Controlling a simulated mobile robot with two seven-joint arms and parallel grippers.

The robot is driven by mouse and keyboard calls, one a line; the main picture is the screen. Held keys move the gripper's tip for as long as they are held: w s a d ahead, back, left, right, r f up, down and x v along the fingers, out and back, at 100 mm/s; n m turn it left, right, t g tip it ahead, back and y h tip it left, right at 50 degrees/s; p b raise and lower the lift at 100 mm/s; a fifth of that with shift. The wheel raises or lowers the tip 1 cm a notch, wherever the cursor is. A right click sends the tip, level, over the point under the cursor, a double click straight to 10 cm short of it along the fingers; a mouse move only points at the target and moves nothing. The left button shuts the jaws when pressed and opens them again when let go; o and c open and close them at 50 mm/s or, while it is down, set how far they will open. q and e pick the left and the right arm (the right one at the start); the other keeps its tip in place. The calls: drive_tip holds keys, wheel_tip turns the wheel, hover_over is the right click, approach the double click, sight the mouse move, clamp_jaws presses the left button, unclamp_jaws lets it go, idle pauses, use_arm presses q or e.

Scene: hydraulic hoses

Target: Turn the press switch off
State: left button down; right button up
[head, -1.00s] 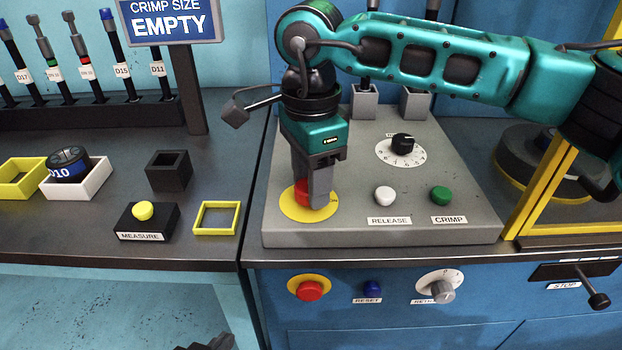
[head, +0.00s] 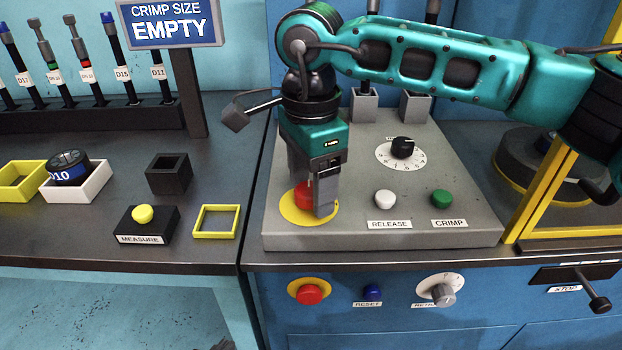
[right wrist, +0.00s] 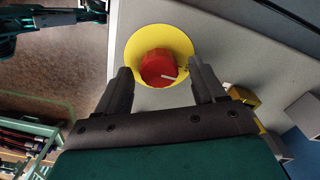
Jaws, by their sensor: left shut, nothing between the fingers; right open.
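A red switch (head: 303,193) on a yellow disc (head: 293,213) sits at the front left of the grey panel. My right gripper (head: 311,202) is over it, pointing down, with its fingers apart. In the right wrist view the red switch (right wrist: 158,66) has a short white mark and shows between the open fingers (right wrist: 164,84); I cannot tell whether they touch it. My left gripper (right wrist: 96,10) shows partly at the top left of the right wrist view, away from the panel; it is shut and empty.
The panel also holds a black dial (head: 402,147), a white release button (head: 385,198) and a green crimp button (head: 441,198). A second red button (head: 310,294) is on the blue front below. A yellow-framed guard (head: 540,200) stands at the right.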

sight(311, 188)
drive_tip(key=shift+r, duration=0.1)
use_arm(q)
drive_tip(key=shift+s+a+r+p, duration=0.15)
drive_tip(key=shift+a+r+p, duration=0.2)
drive_tip(key=shift+p, duration=0.45)
use_arm(e)
wheel_tip(311, 188, up, 13)
use_arm(q)
drive_tip(key=shift+s+f, duration=0.1)
drive_tip(key=shift+s, duration=0.05)
